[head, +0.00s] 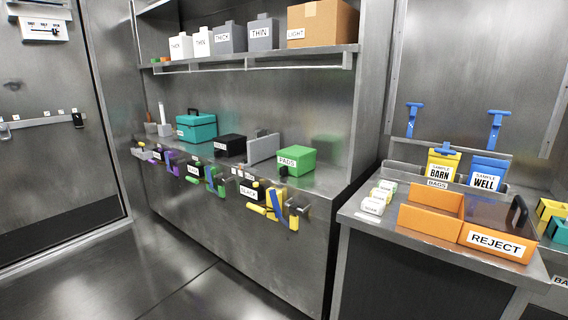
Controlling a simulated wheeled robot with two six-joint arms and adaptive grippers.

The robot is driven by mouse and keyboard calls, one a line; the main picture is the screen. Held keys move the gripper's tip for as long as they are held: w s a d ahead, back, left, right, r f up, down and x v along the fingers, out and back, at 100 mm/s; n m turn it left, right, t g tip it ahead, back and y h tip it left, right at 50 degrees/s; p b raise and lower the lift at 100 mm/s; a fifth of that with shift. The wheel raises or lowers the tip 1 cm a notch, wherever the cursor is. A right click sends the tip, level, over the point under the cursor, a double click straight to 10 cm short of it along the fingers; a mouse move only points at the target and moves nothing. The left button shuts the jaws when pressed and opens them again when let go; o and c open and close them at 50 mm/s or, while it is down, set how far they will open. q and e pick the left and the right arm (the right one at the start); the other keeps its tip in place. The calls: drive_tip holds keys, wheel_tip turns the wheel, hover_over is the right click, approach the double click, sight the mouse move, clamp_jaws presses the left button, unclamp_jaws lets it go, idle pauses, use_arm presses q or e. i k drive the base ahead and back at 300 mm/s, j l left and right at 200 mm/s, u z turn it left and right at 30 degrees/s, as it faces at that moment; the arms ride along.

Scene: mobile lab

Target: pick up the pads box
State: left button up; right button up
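The pads box (300,161) is a bright green box with a white label reading PADS on its front. It sits on the right part of the steel counter (335,177), near the front edge, below a shelf. A small black piece shows at its lower left front; I cannot tell what it is. Neither of my grippers shows in the head view.
Left of the pads box are a grey upright piece (263,148), a black box (231,145) and a teal case (196,128). Several coloured tools hang along the counter's front edge. A bench with an orange REJECT bin (432,222) stands right. Floor (180,275) in front is clear.

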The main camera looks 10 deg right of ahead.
sight(296, 160)
drive_tip(key=i+l+u, duration=0.8)
drive_tip(key=i+l, duration=0.15)
drive_tip(key=l, duration=0.15)
